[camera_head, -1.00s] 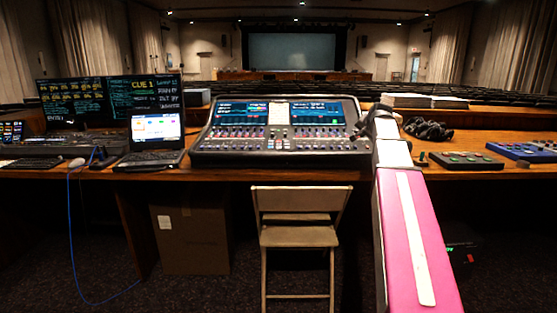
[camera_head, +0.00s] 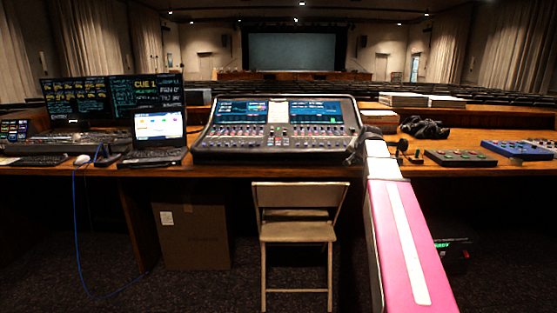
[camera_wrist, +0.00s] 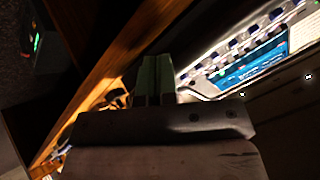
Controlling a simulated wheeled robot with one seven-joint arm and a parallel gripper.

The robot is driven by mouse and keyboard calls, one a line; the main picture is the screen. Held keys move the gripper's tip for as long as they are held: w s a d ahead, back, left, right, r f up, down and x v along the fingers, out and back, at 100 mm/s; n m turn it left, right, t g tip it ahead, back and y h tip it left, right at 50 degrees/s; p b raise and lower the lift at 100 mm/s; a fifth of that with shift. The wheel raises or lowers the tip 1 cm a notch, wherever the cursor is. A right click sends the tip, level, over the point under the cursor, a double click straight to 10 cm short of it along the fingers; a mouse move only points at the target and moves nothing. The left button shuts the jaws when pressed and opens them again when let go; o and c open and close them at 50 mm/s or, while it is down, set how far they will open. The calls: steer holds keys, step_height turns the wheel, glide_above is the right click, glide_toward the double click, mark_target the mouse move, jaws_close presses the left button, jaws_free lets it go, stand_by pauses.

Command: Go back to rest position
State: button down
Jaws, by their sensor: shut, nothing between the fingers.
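My gripper (camera_wrist: 155,65) is shut and empty in the wrist view, its two greenish fingers side by side. In the head view my pink and white arm reaches forward from the lower right. The dark gripper end (camera_head: 353,154) is small there, at the right edge of the mixing console (camera_head: 278,143); I cannot tell whether it touches. The console shows lit screens and rows of controls, and part of it is also at the upper right of the wrist view (camera_wrist: 250,62).
A laptop (camera_head: 157,135) and monitors (camera_head: 110,98) stand on the left. Headphones (camera_head: 425,128), a control box (camera_head: 460,158) and a blue box (camera_head: 517,149) lie on the right. A folding chair (camera_head: 298,230) and a cardboard box (camera_head: 193,238) are below the desk front.

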steer(key=s+a+f+n+g, duration=0.1)
steer(key=s+a+f, duration=0.25)
steer(key=f, duration=0.35)
steer(key=s+a+f+n+g, duration=0.1)
steer(key=s+a+f+g, duration=0.1)
steer(key=s+f, duration=0.35)
steer(key=s+a+f+n+g, duration=0.1)
steer(key=s+a+f, duration=0.15)
steer(key=f, duration=0.45)
steer(key=s+a+f+n+g+h, duration=0.1)
steer(key=s+a+f+n+g, duration=0.15)
steer(key=s+f, duration=0.6)
steer(key=s+a+f+n+g, duration=0.1)
steer(key=s+a+f+g, duration=0.15)
steer(key=s+f, duration=0.6)
steer(key=w+d+r, duration=0.4)
steer(key=w+r, duration=1.6)
steer(key=w, duration=0.1)
steer(key=w+d+r, duration=0.5)
steer(key=w+r, duration=1.5)
steer(key=r, duration=0.1)
steer(key=w+d+r, duration=0.4)
steer(key=w+r, duration=1.6)
steer(key=w, duration=0.1)
steer(key=shift+w+d+r, duration=0.3)
steer(key=shift+w, duration=0.05)
